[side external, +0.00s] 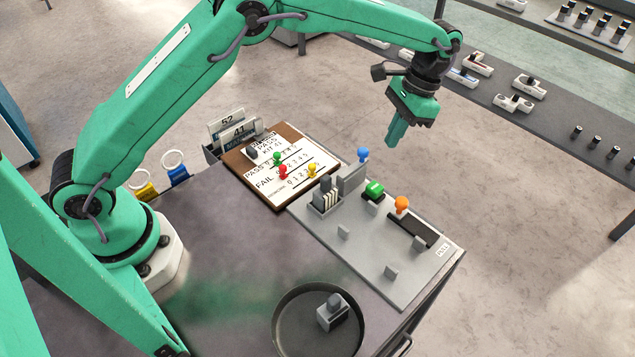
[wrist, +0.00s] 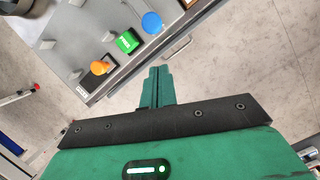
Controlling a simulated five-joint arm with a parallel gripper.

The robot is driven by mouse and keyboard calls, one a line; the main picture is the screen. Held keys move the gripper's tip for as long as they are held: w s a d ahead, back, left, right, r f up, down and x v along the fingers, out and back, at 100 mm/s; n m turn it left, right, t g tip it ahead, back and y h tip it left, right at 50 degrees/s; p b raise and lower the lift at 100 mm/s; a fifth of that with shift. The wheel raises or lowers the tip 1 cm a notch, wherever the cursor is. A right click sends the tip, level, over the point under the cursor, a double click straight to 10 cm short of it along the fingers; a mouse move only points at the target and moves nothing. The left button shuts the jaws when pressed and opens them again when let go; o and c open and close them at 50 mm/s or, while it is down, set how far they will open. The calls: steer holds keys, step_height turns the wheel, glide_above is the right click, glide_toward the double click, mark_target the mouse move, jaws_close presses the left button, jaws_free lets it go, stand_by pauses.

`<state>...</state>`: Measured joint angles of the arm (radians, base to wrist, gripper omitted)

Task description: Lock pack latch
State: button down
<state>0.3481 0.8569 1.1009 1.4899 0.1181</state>
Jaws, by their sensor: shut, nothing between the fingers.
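A grey fixture plate (side external: 365,262) lies on the right part of the bench. It carries an orange knob (side external: 401,204) at a dark slot, a green button (side external: 374,190) and a blue knob (side external: 363,155) near its far edge. I cannot tell which of these is the pack latch. In the wrist view the orange knob (wrist: 100,67), green button (wrist: 127,41) and blue knob (wrist: 151,22) stand in a row. My gripper (side external: 393,142) is shut and empty, pointing down above and beyond the far edge of the bench, apart from the knobs.
A round dark tray (side external: 283,320) holds a grey block with a knob (side external: 333,312). A clipboard (side external: 237,171) with coloured pins lies behind the plate. Upright grey blocks (side external: 352,178) stand on the plate. A long table (side external: 560,125) with small devices is beyond open floor.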

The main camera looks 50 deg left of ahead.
steer(key=shift+s+a+f, duration=0.15)
steer(key=shift+s+a, duration=0.25)
steer(key=shift+s, duration=0.35)
steer(key=shift+s+a+f, duration=0.15)
steer(key=shift+s+a, duration=0.2)
steer(key=shift+s, duration=0.35)
steer(key=shift+s, duration=0.1)
steer(key=shift+s, duration=1.65)
glide_toward(357, 168)
steer(key=w+d+r, duration=0.3)
steer(key=w+r, duration=0.2)
steer(key=r, duration=0.1)
steer(key=shift+w, duration=0.1)
